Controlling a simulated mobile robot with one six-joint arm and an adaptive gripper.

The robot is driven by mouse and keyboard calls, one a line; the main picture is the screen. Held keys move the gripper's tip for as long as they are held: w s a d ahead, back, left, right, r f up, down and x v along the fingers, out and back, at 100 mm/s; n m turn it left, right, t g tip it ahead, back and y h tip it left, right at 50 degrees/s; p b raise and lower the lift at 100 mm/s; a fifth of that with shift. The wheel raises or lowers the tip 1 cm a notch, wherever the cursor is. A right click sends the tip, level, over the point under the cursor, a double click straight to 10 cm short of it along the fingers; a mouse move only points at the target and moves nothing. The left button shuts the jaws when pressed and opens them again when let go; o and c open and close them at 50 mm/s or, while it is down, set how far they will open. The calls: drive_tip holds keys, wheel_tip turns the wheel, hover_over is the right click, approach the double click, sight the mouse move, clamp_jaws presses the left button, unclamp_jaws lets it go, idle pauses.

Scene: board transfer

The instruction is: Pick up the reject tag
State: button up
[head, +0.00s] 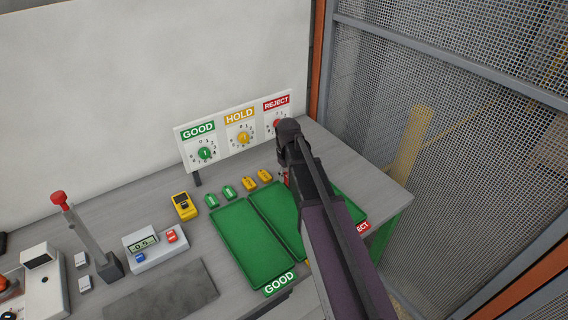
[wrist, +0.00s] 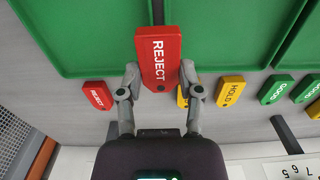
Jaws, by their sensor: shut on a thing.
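A red REJECT tag (wrist: 160,45) is between the two fingers of my gripper (wrist: 160,78) in the wrist view. The gripper is shut on it, and the tag looks larger and nearer than the tags on the table. A second red REJECT tag (wrist: 98,95) lies on the table to the left in the wrist view. In the head view my arm hides most of the gripper and the red tags.
Yellow HOLD tags (head: 257,179) and green GOOD tags (head: 221,196) lie in a row behind the green trays (head: 247,258). The dial panel (head: 223,137) stands behind them.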

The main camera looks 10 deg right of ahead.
drive_tip(key=s, duration=0.5)
drive_tip(key=shift+s+r, duration=0.3)
idle(0.9)
